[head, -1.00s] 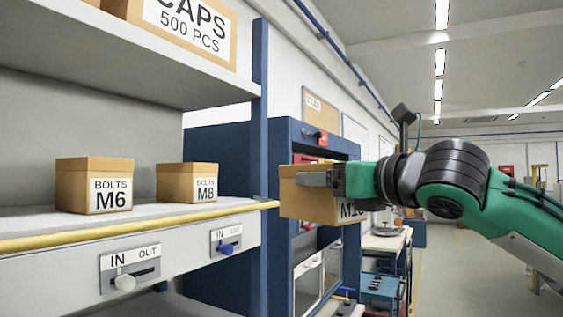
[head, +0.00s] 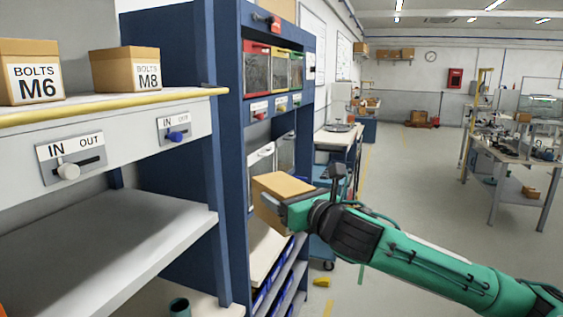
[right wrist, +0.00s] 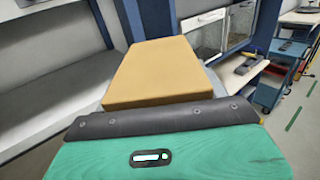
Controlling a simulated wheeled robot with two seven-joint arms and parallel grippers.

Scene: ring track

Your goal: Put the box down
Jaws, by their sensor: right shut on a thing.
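My right gripper (head: 288,208) is shut on a cardboard box (head: 280,187) and holds it in the air, in front of the blue cabinet and right of the grey shelf rack. In the right wrist view the box (right wrist: 155,68) shows its plain brown top just beyond my gripper; a pale surface lies behind and below it. The box's label is hidden now. Two other boxes, BOLTS M6 (head: 28,72) and BOLTS M8 (head: 126,68), stand on the upper shelf (head: 110,103). My left gripper does not show.
A lower grey shelf (head: 110,245) is bare. A sloped pale board (head: 266,250) and blue bins are below the box. A blue cart (right wrist: 272,85) stands to the right in the wrist view. The floor (head: 410,190) right of the cabinet is open.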

